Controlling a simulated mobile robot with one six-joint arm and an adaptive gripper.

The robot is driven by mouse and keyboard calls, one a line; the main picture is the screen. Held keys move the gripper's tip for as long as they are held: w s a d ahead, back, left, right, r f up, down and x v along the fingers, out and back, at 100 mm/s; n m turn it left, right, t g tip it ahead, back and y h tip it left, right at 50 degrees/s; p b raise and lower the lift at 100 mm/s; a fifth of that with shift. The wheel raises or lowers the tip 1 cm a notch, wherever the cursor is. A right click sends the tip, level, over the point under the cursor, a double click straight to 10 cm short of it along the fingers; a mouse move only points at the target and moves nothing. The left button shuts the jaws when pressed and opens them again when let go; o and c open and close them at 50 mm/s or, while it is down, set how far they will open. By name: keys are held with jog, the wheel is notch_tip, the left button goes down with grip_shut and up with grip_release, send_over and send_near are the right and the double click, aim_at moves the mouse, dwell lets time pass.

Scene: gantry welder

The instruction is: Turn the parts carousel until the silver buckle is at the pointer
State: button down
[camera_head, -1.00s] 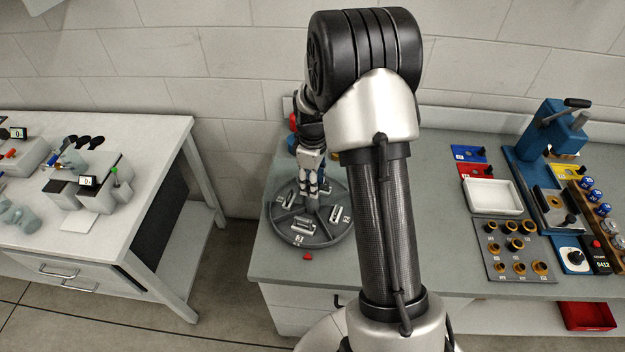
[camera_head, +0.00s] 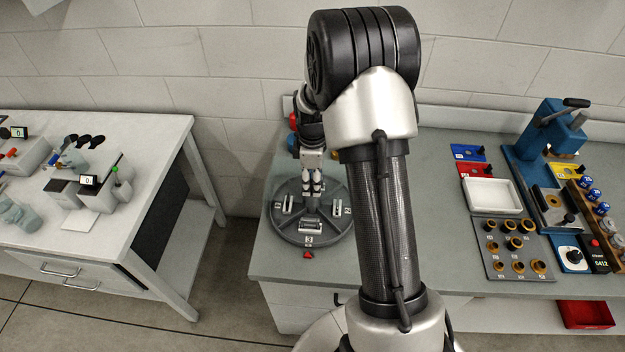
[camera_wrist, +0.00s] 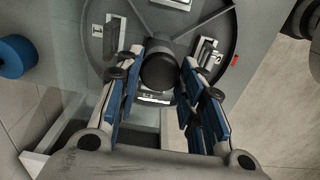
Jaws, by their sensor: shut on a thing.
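The parts carousel (camera_head: 277,222) is a round dark grey tray with divided compartments and numbered labels. Small metal parts lie in it: a silvery one at the front (camera_head: 310,227), one at the left (camera_head: 288,204) and one at the right (camera_head: 337,207). The red pointer (camera_head: 308,255) is on the bench at the front rim, and the front part lines up closely with it. I cannot tell for sure which part is the silver buckle. My gripper (camera_head: 313,190) points down over the carousel's middle. In the wrist view its fingers are shut around the round black knob (camera_wrist: 158,72).
A blue cylinder (camera_wrist: 14,56) stands beside the carousel. My arm hides the bench just right of it. Further right are a white tray (camera_head: 492,196), a blue press (camera_head: 535,150) and a plate of brass bushings (camera_head: 515,250). A separate white bench (camera_head: 150,135) is at the left.

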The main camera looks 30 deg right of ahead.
jog(key=c, duration=1.1)
grip_release()
jog(key=shift+o, duration=0.2)
notch_tip(320, 180, up, 12)
